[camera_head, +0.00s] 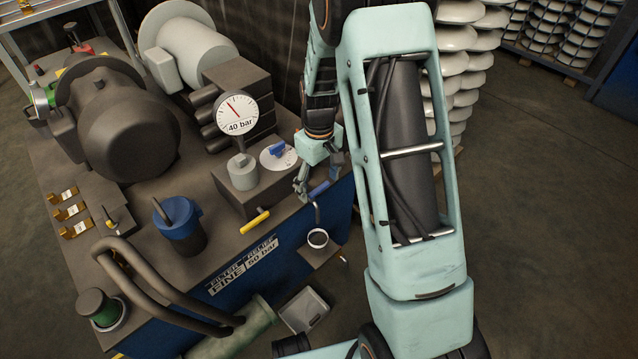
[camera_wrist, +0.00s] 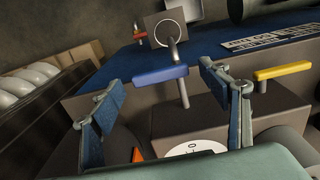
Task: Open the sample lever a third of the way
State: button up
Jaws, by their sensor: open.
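A lever with a blue handle (camera_head: 319,188) sticks out from the front of the bench by the curved spout, above a small cup (camera_head: 317,238). I take it as the sample lever. In the wrist view the blue handle (camera_wrist: 160,74) lies crosswise between the fingers in the picture, ahead of them. My gripper (camera_head: 316,178) is open, close to the handle and pointing down at it. In the wrist view my gripper (camera_wrist: 158,84) holds nothing, and I see no clear contact with the handle.
A yellow-handled lever (camera_head: 255,221) is beside it; it also shows in the wrist view (camera_wrist: 283,71). A gauge (camera_head: 237,111) marked 40 bar and a dial with a blue knob (camera_head: 277,150) stand close to my gripper. A grey tray (camera_head: 304,310) is below.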

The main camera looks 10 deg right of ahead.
jog(key=shift+c, duration=0.3)
jog(key=c, duration=1.1)
jog(key=m, duration=0.1)
jog(key=m+p, duration=0.1)
jog(key=shift+s+d+r+m, duration=0.1)
jog(key=shift+s+m, duration=0.2)
jog(key=shift+s+m+p, duration=0.2)
jog(key=shift+m+p, duration=0.25)
jog(key=shift+m, duration=0.75)
jog(key=o, duration=1.2)
jog(key=shift+c, duration=0.2)
notch_tip(320, 180, up, 12)
